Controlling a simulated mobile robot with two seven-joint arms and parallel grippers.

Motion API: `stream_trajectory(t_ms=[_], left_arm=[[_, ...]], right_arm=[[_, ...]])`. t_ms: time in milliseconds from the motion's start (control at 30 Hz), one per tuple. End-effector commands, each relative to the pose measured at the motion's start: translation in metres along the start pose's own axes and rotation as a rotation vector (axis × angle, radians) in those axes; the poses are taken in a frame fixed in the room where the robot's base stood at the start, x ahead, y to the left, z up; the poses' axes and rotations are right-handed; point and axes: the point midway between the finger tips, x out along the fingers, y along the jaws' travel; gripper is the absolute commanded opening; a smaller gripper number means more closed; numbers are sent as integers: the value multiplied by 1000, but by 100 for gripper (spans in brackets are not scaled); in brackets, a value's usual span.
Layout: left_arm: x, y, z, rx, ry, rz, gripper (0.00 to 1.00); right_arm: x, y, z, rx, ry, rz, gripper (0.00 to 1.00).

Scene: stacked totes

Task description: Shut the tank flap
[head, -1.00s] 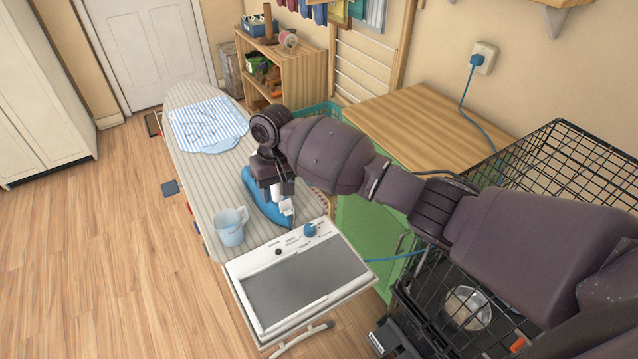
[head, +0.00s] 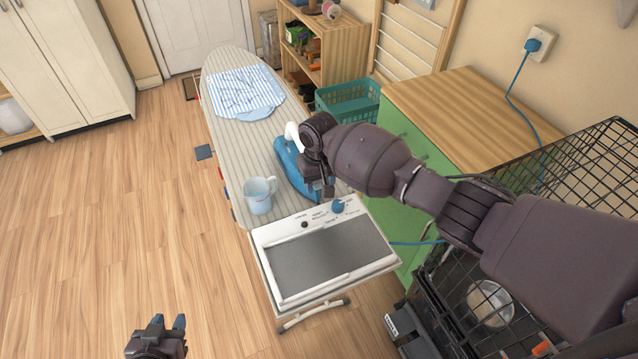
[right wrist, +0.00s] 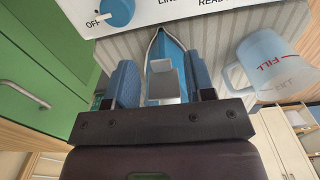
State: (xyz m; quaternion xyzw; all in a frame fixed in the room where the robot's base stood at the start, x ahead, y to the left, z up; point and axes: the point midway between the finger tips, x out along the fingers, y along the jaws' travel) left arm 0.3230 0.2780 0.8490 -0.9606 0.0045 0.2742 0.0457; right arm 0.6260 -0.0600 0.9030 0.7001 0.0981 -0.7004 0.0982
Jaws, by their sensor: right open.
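The blue iron (head: 289,163) with a white handle lies on the ironing board. In the right wrist view its blue nose (right wrist: 166,48) points toward the control panel. A pale grey flap-like piece (right wrist: 168,88), apparently the tank flap, shows between my right fingers; how far it stands open is unclear. My right gripper (right wrist: 162,76) is open over the front of the iron, its blue-padded fingers on either side of that piece. In the head view my right gripper (head: 322,186) hides part of the iron. My left gripper (head: 165,322) is low in the picture, away from the iron, its fingertips apart.
A light blue measuring cup (head: 259,196) stands beside the iron and shows in the right wrist view (right wrist: 265,66). The white control panel with a blue knob (head: 337,207) is at the board's near end. A black wire crate (head: 585,165) is at right. Floor at left is clear.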

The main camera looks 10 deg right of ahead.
Motion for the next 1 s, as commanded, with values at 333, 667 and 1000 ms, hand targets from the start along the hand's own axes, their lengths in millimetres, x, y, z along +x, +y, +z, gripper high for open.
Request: stream_trajectory(t_ms=[333,667,1000], left_arm=[[0,0,0,0,0,0,36],[0,0,0,0,1,0,36],[1,0,1,0,1,0,36]], right_arm=[[8,0,0,-1,0,0,49],[7,0,0,0,0,0,12],[5,0,-4,1,-87,1,12]])
